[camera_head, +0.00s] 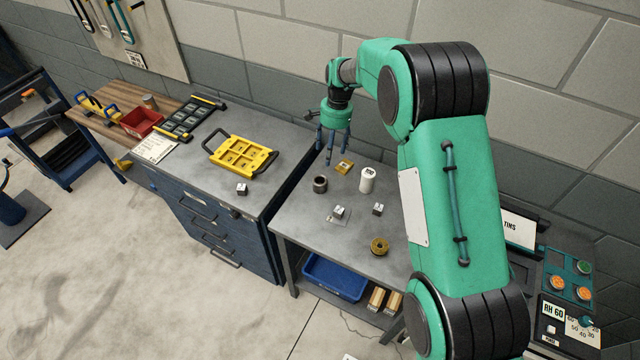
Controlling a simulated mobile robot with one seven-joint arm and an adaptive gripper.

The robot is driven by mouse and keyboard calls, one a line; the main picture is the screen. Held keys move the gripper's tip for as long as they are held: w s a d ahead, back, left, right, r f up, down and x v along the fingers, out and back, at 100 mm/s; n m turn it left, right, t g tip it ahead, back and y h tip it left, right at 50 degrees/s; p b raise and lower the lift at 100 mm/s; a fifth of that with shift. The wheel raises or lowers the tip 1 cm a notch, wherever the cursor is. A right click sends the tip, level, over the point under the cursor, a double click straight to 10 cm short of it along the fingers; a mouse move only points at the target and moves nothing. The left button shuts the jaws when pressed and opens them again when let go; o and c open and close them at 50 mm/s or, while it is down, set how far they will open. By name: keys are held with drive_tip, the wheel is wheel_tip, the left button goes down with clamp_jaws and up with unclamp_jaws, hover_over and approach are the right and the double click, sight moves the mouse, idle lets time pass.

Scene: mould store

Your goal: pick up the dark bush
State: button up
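The dark bush (320,184) is a short dark ring with an open top. It stands upright on the grey metal table (300,225), near its left edge. My gripper (329,157) hangs fingers down above the back of this table, up and slightly right of the bush in the picture. Its thin blue-green fingers are spread apart, with nothing seen between them. They look clear of the bush, but the exact height is hard to judge.
Near the bush are a brass block (344,167), a white cylinder (367,179), small metal cubes (338,211) (377,209) and a brass ring (379,246). A blue cabinet (215,225) bearing a yellow tray (216,154) adjoins at left. A block wall (300,45) stands behind.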

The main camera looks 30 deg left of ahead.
drive_tip(key=a+f, duration=0.2)
drive_tip(key=f, duration=0.1)
drive_tip(key=shift+s+a, duration=0.1)
drive_tip(key=shift+s, duration=0.25)
hover_over(320, 182)
drive_tip(key=shift+s+d+f, duration=0.15)
drive_tip(key=shift+f, duration=1.25)
drive_tip(key=shift+s+d+f, duration=0.1)
drive_tip(key=shift+d+f, duration=0.05)
drive_tip(key=shift+f, duration=1.25)
drive_tip(key=shift+s+d+f, duration=0.15)
drive_tip(key=shift+f, duration=1.25)
drive_tip(key=shift+f, duration=0.1)
drive_tip(key=shift+s+f+p, duration=0.2)
drive_tip(key=shift+f, duration=1.05)
drive_tip(key=shift+s+f+p, duration=0.2)
drive_tip(key=shift+f, duration=1.05)
drive_tip(key=shift+r, duration=0.1)
drive_tip(key=c, duration=1.6)
